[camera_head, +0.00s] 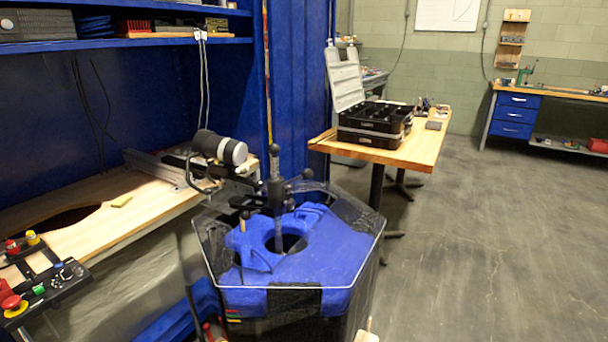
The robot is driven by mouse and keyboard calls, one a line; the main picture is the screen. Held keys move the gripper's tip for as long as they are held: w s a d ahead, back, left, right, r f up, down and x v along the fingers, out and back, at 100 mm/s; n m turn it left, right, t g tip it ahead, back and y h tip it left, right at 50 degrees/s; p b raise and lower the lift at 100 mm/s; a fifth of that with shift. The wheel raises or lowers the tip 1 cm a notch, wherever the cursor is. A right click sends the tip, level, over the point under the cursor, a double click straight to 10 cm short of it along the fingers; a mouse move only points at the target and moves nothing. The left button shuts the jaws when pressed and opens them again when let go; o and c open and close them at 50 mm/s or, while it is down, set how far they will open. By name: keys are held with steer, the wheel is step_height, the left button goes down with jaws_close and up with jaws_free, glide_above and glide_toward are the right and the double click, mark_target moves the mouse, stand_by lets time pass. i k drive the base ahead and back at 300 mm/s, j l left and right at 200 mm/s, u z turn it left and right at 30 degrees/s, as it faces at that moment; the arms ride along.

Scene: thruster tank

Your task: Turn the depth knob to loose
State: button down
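A tank (340,262) with clear angled walls and a blue inside stands at the centre. An upright dark post (276,205) with a round black top knob (275,150) rises over the round opening in the blue part. Smaller black knobs stick out beside the post, one at its right (307,173) and one lower (290,189). I cannot tell which of these is the depth knob, or whether it is tight or loose. My gripper is not in view.
A wooden bench (110,222) at the left holds a black and white cylinder (220,147) and a control box (45,285) with coloured buttons. A wooden table (425,150) behind the tank carries an open black case (375,120). The floor (490,250) at the right is clear.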

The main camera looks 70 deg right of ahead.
mark_target(291, 204)
steer(key=k+z, duration=0.35)
steer(key=k+l+z, duration=0.1)
steer(key=k+z, duration=0.25)
steer(key=k, duration=0.05)
